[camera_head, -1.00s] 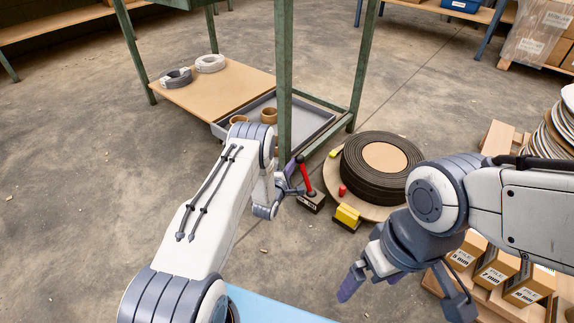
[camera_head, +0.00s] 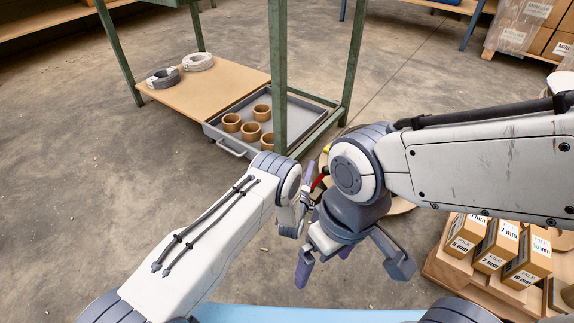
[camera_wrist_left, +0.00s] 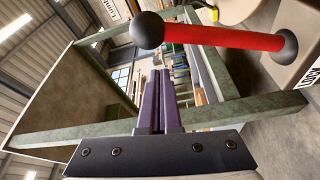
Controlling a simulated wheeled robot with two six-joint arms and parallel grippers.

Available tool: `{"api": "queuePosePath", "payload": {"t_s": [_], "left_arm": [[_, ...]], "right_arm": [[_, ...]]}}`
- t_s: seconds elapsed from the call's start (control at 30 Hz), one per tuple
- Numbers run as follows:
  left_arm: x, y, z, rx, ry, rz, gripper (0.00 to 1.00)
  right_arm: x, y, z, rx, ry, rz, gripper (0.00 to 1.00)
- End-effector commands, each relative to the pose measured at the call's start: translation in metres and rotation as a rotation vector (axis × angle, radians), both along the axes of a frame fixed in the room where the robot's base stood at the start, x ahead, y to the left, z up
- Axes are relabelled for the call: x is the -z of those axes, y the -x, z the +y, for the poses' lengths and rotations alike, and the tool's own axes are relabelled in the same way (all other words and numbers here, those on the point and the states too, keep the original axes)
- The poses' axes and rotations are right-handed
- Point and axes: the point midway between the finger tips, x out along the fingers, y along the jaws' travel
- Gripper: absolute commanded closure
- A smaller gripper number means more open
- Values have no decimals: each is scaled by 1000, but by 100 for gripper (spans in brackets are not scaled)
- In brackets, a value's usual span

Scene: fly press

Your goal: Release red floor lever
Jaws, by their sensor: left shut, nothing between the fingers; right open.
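The red floor lever (camera_wrist_left: 220,37) fills the top of the left wrist view, a red shaft with a black ball at each end. Its pale base (camera_wrist_left: 292,65) is at the right edge of that view. My left gripper (camera_head: 308,180) is shut and empty close beside the lever. Its purple fingers (camera_wrist_left: 160,75) lie below the shaft in the wrist view, with no clear contact visible. My right gripper (camera_head: 352,268) is open and empty in front.
A green-legged frame (camera_head: 279,75) stands behind the lever. A grey tray (camera_head: 237,148) with several brown rings lies under it, beside a board (camera_head: 205,95) with two coils. Labelled boxes (camera_head: 497,245) sit on a pallet at right. The floor at left is clear.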

Motion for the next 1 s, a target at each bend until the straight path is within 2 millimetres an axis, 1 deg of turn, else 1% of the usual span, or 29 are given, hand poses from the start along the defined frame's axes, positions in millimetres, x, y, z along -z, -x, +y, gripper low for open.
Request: {"api": "queuePosePath", "payload": {"t_s": [0.03,0.13,0.33,0.6,1.0], "left_arm": [[1,4,-7,4,-26,-19,100],[2,9,-14,2,-78,-52,100],[4,16,-25,2,-76,-52,100],[7,20,-31,4,-75,-50,100],[9,22,-34,13,-76,-45,100]], "right_arm": [[0,0,0,0,0,0,0],[-1,0,0,0,0,0,0],[-2,0,0,0,0,0,0],[-2,0,0,0,0,0,0],[-2,0,0,0,0,0,0]]}}
